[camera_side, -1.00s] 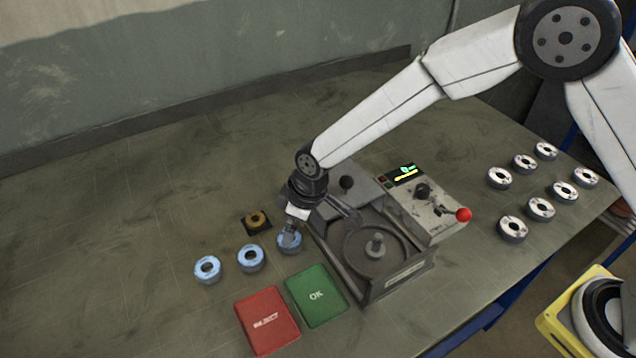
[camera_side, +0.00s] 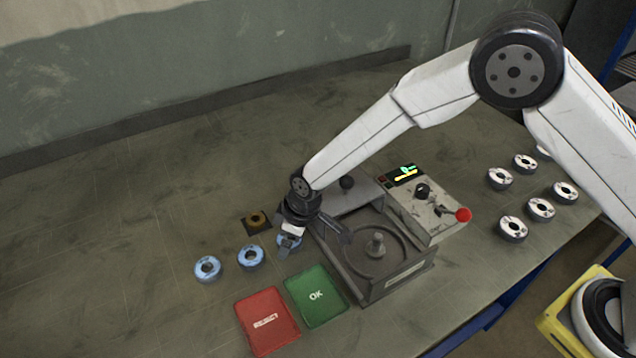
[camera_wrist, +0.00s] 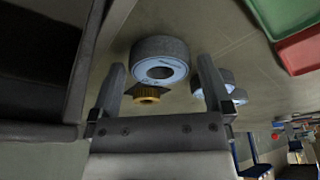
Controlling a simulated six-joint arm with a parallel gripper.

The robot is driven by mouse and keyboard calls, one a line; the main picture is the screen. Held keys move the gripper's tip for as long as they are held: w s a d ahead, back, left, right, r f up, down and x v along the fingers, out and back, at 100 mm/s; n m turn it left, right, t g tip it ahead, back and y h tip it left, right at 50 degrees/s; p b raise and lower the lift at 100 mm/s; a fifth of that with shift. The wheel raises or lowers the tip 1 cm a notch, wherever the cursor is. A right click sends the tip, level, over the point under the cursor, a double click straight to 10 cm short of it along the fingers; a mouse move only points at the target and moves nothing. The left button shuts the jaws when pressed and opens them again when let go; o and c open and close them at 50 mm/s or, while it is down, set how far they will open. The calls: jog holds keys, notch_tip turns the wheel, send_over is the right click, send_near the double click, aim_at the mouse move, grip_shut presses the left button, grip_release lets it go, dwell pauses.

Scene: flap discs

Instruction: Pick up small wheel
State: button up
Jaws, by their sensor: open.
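Three small blue wheels stand in a row on the table in the side view: a left one (camera_side: 207,268), a middle one (camera_side: 250,257) and a right one (camera_side: 288,246). My gripper (camera_side: 290,238) is over the right one and partly hides it. In the wrist view my open gripper (camera_wrist: 162,88) has one finger on each side of a blue-faced grey wheel (camera_wrist: 160,62), which lies beyond the fingertips' gap. I cannot tell whether the fingers touch it. The other two wheels show at right in the wrist view (camera_wrist: 225,85).
A brass ring (camera_side: 256,219) on a dark plate lies behind the wheels. A red pad (camera_side: 266,320) and a green OK pad (camera_side: 316,296) lie in front. The test machine (camera_side: 375,262) stands close at right. Several white-faced wheels (camera_side: 513,229) sit far right. The left table is clear.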

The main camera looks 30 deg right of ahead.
dwell(0.3)
jog(key=c, duration=1.1)
jog(key=shift+r, duration=0.15)
jog(key=shift+r, duration=0.45)
jog(key=s+d+r, duration=0.6)
jog(key=s+r, duration=0.5)
jog(key=s, duration=0.1)
jog(key=shift+s+r, duration=0.25)
jog(key=shift+r, duration=0.15)
jog(key=shift+d, duration=0.1)
jog(key=shift+d, duration=0.1)
